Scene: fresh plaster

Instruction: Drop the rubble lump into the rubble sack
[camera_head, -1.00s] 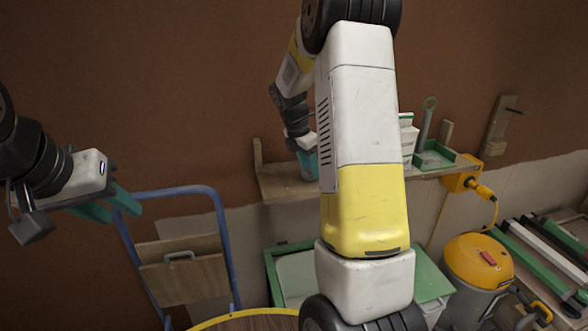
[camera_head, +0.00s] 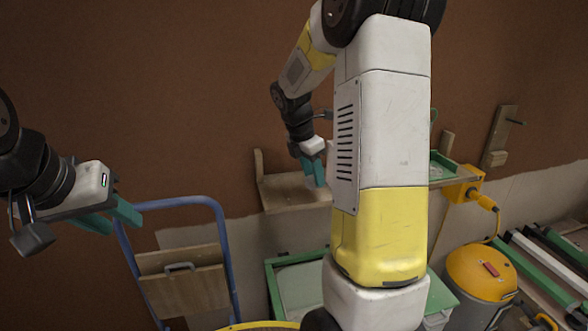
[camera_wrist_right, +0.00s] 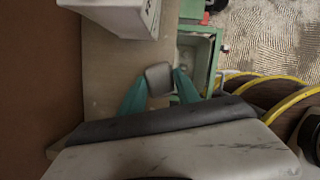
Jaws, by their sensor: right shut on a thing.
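My right gripper (camera_head: 316,170) is over the left part of the wall shelf (camera_head: 290,192). In the right wrist view my right gripper (camera_wrist_right: 159,92) has its green fingers on either side of a small grey lump (camera_wrist_right: 158,76), the rubble lump, and is shut on it. In the head view the lump cannot be made out. My left gripper (camera_head: 118,216) is at the far left, away from the shelf, its two green fingers seen from the side. Whether it is open is unclear. I cannot pick out the rubble sack in either view.
A blue-framed trolley (camera_head: 222,250) with a wooden board stands below left. A green container (camera_wrist_right: 204,55) lies below the shelf. A white box (camera_wrist_right: 125,14) and a green tray (camera_head: 446,166) are on the shelf. A yellow vacuum (camera_head: 482,272) stands right. My right arm hides the middle.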

